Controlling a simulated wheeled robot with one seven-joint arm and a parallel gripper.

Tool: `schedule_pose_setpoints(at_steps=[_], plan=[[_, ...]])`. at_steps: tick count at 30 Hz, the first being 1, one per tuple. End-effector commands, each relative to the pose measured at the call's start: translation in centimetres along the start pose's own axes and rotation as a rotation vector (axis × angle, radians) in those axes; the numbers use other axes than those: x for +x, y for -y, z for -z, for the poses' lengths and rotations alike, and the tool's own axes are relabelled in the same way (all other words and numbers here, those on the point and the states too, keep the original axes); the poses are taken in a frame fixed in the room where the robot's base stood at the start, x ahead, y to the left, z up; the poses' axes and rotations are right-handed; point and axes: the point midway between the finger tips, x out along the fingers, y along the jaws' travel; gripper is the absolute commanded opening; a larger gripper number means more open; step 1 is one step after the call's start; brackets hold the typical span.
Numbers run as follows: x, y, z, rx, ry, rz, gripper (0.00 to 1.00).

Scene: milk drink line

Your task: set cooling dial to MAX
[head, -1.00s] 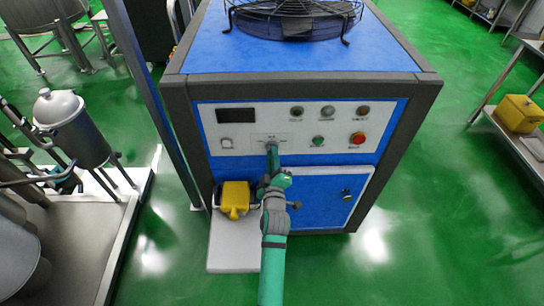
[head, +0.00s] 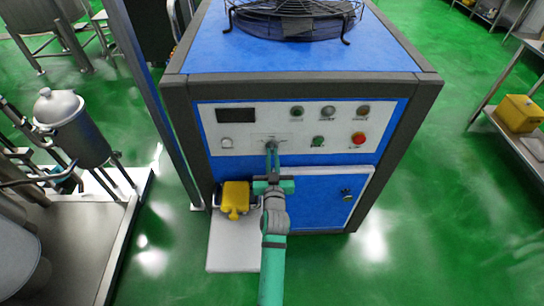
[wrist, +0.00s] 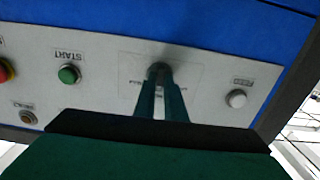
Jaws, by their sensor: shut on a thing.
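The cooling dial (wrist: 158,70) sits on the white control panel (wrist: 110,75) of the blue and grey cooling unit. My gripper (head: 271,149) reaches the panel from the front. In the wrist view my gripper (wrist: 160,88) has both green fingers closed around the dial. The fingers hide most of the dial, and its pointer cannot be made out. Small printed labels stand around it on a plate, too blurred to read.
On the panel are a dark display (head: 236,115), a green START button (wrist: 68,74), a red button (head: 358,138) and a white button (wrist: 236,99). A yellow device (head: 235,197) is low in front, left of my arm. A fan (head: 296,15) tops the unit.

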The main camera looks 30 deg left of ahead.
Motion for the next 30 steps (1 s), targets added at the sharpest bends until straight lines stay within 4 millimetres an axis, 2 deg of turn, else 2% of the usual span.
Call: schedule_pose_setpoints(at_steps=[21, 30], plan=[[-0.06, 0.21, -0.21, 0.675, 0.005, 0.0, 0.0], [-0.07, 0.24, -0.21, 0.907, 0.005, 0.0, 0.0]])
